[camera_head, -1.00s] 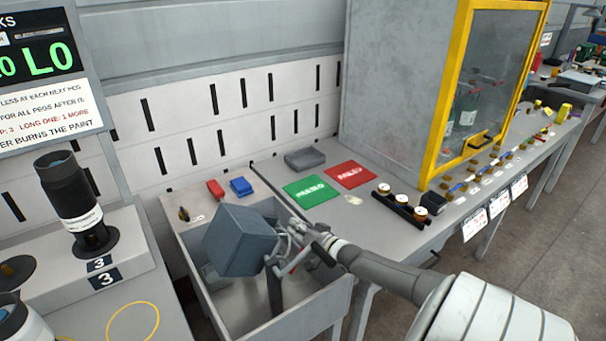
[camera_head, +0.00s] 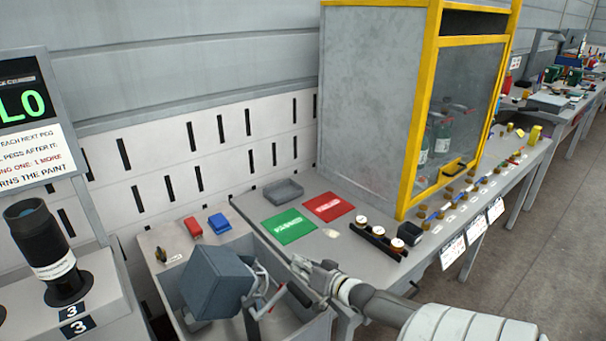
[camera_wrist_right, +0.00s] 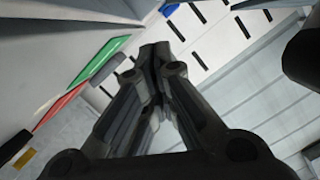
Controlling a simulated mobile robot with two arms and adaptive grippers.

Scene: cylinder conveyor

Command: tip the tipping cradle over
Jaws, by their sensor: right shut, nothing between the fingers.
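The tipping cradle is a dark blue-grey box (camera_head: 214,283) in the head view, tilted well over above a grey open-topped bin (camera_head: 313,330). My right gripper (camera_head: 298,265) is just right of the cradle, apart from the box, above the bin's right edge. Its fingers are shut and empty; they also meet at the tips in the right wrist view (camera_wrist_right: 155,50). The cradle does not show clearly in the wrist view. My left gripper is out of view.
A yellow-framed cabinet (camera_head: 425,110) stands behind. A black cylinder (camera_head: 42,250) stands at left.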

